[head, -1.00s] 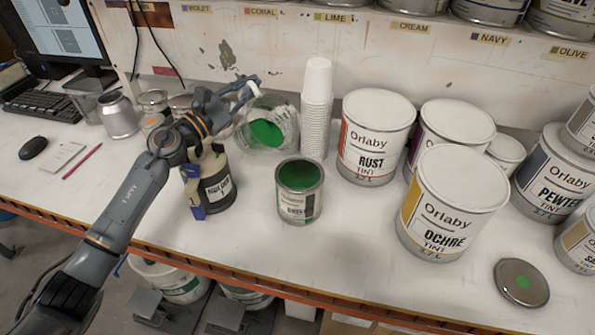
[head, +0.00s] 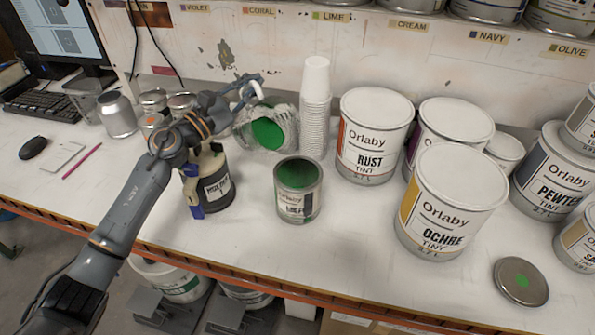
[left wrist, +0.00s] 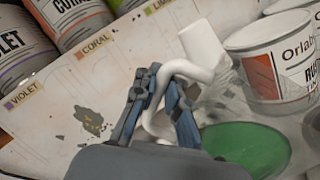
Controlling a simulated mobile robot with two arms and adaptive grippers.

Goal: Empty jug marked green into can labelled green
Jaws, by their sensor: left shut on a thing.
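My left gripper (head: 257,86) is shut on the white handle (left wrist: 165,100) of a clear jug (head: 285,118) and holds it tilted above the bench, left of the cup stack. A round green patch shows on or in the jug; I cannot tell if it is a mark or liquid. The small open metal can (head: 297,208) stands upright in front and slightly right of the jug, with green inside. Its label is too small to read surely. In the left wrist view a large green round surface lies below right of the handle. My right gripper is not in view.
White cups (head: 316,110) are stacked behind the can. Rust (head: 370,150) and Ochre (head: 445,215) tins stand to the right. A dark labelled container (head: 217,190) stands under my left arm. A lid with a green dot (head: 521,281) lies front right. Bench in front of the can is clear.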

